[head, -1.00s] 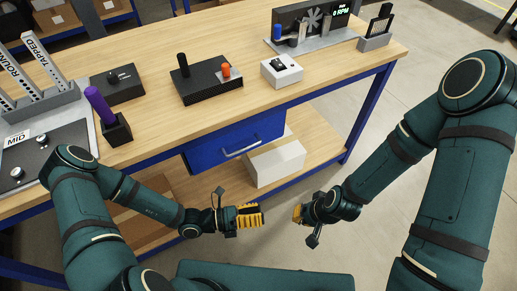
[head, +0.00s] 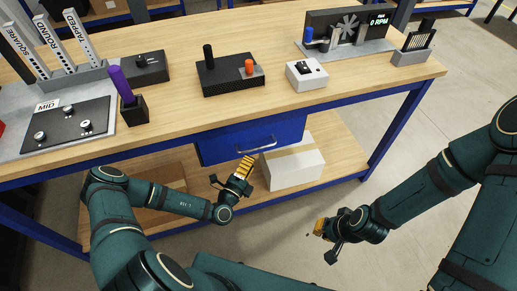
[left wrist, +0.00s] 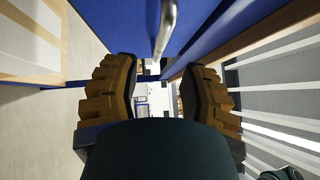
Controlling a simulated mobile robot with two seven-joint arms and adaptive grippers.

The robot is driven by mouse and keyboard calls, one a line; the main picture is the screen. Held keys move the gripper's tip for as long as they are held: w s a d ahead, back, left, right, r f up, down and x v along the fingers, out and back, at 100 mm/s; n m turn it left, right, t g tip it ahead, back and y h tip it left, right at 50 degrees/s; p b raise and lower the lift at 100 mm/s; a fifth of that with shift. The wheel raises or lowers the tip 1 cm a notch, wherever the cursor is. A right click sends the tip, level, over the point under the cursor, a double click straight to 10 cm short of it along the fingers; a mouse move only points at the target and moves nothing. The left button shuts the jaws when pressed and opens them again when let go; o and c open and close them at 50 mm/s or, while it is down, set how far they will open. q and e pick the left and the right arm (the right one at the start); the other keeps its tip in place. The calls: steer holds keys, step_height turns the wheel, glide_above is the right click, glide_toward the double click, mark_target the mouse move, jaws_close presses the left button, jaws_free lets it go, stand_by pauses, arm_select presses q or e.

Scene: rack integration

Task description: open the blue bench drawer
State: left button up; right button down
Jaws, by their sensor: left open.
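The blue bench drawer (head: 228,147) hangs under the wooden bench top, its front appearing shut. Its metal bar handle (head: 255,148) is on the front face. My left gripper (head: 248,163) is just below and left of the handle in the head view, pointing up toward it. In the left wrist view, its yellow-brown ribbed fingers (left wrist: 155,85) are spread apart and empty. The handle (left wrist: 166,28) shows there at the top, ahead of the gap between the fingers. My right gripper (head: 318,227) is away at the lower right over the floor; its jaw opening is too small to tell.
A white box (head: 292,168) stands on the lower shelf (head: 333,158) right behind my left gripper. The bench top (head: 180,105) holds a purple-handled tool (head: 122,85), a black box with knobs (head: 228,77) and a white switch box (head: 306,74). A blue bench leg (head: 395,135) stands at the right.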

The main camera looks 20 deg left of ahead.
mark_target(258, 147)
arm_select(q)
steer(key=b+x, duration=0.1)
steer(key=x, duration=0.6)
steer(key=shift+w+d, duration=0.1)
steer(key=shift+w, duration=0.05)
steer(key=shift+o, duration=0.3)
jaws_close()
